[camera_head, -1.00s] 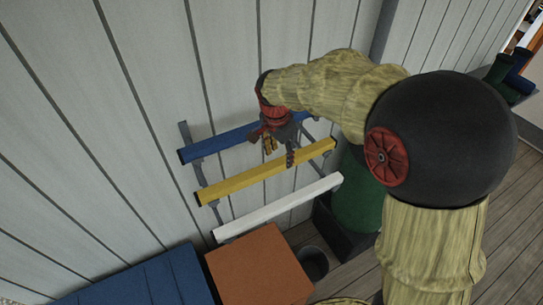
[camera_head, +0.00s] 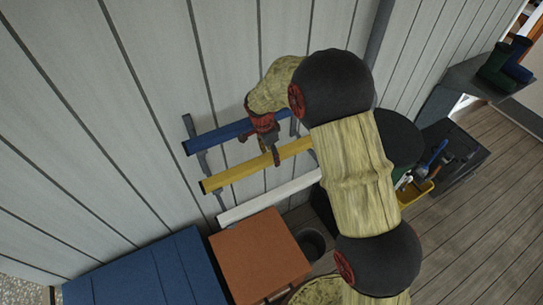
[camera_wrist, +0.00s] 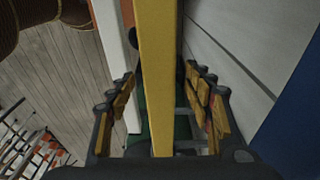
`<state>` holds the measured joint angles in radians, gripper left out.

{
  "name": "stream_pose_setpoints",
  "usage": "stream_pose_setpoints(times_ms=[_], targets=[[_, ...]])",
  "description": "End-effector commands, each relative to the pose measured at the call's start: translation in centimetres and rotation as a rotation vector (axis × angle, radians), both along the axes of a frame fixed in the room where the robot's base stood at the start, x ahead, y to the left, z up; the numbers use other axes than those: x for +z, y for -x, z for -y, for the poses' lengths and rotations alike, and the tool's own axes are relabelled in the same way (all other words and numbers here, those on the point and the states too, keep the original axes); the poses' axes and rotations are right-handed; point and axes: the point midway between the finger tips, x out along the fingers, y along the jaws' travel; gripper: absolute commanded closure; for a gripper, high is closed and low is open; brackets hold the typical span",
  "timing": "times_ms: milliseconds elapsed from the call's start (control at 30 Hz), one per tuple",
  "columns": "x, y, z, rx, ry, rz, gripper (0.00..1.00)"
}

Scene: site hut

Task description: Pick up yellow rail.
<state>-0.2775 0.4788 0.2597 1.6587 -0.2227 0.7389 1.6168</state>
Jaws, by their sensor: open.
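The yellow rail (camera_head: 235,174) is the middle one of three bars on a wall rack, between a blue rail (camera_head: 219,137) above and a white rail (camera_head: 268,197) below. My gripper (camera_head: 275,150) is at the yellow rail's right half, and my arm hides that rail's right end. In the wrist view the yellow rail (camera_wrist: 157,70) runs between the two open fingers of my gripper (camera_wrist: 160,115), with a gap visible on both sides. The white rail (camera_wrist: 115,60) shows to the left there, and a blue surface (camera_wrist: 295,130) to the right.
Grey brackets (camera_head: 203,160) hold the bars off the plank wall (camera_head: 90,110). A blue box (camera_head: 145,270) and an orange-brown box (camera_head: 258,255) stand below the rack. A dark bin (camera_head: 312,243) is beside them. A yellow tool tray (camera_head: 415,193) lies at the right.

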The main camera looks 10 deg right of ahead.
Motion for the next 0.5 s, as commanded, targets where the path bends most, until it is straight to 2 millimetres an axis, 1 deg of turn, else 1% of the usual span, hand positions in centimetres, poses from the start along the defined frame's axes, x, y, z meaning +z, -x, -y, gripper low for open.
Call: stream_pose_setpoints(times_ms=[133,367,500], targets=[[-1.04,-0.03,0.13,0.0,-0.001,0.0,0.48],[-1.17,-0.03,0.12,0.0,0.0,0.0,0.49],[-1.14,-0.03,0.12,0.0,0.0,0.0,0.57]])
